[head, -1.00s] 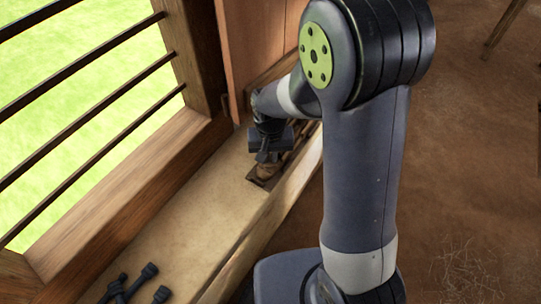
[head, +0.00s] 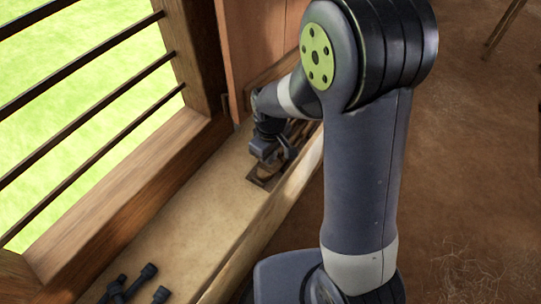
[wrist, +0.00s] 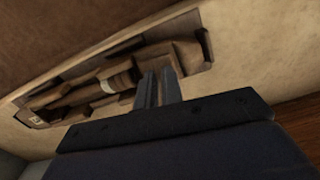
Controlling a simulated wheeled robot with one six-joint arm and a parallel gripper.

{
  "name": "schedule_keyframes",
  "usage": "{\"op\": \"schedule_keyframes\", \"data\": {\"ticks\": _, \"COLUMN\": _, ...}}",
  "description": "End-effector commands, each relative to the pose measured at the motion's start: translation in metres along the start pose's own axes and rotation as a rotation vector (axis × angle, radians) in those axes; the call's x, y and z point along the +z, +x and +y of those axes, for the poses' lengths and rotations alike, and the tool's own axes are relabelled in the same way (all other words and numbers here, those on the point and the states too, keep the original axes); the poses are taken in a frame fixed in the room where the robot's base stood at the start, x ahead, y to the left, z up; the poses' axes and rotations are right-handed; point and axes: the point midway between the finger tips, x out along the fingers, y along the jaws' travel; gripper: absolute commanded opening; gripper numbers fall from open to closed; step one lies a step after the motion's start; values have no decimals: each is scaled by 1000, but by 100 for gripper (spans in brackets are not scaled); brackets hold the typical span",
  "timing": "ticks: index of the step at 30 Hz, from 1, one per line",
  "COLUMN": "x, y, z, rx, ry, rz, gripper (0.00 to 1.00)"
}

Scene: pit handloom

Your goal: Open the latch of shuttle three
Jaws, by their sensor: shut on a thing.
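Wooden shuttles lie in a dark-framed recess (wrist: 206,69) on the pale ledge. In the wrist view a brown shuttle (wrist: 180,54) with a pale wound band beside it lies just past my gripper (wrist: 158,84). Its brown end also shows under the gripper in the head view (head: 265,172). The two grey fingers are close together at the shuttle's near side, shut on a small part of it, which I take to be the latch. The fingers hide that part. I cannot read which shuttle is number three.
The pale ledge (head: 178,212) runs along a barred window (head: 90,103) with a wooden frame. Several dark pegs (head: 148,271) stand at its near end. A reddish wooden panel (head: 250,50) rises behind the recess.

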Motion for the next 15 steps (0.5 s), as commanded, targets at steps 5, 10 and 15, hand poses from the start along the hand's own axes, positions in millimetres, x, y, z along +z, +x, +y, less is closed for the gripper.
{"op": "schedule_keyframes", "data": {"ticks": 5, "x": 0, "y": 0, "z": 0, "rx": 0, "ry": -74, "rz": 1, "gripper": 0}}
{"op": "schedule_keyframes", "data": {"ticks": 10, "x": 0, "y": 0, "z": 0, "rx": 0, "ry": -110, "rz": 1, "gripper": 0}}
{"op": "schedule_keyframes", "data": {"ticks": 15, "x": 0, "y": 0, "z": 0, "rx": 0, "ry": -123, "rz": 1, "gripper": 0}}
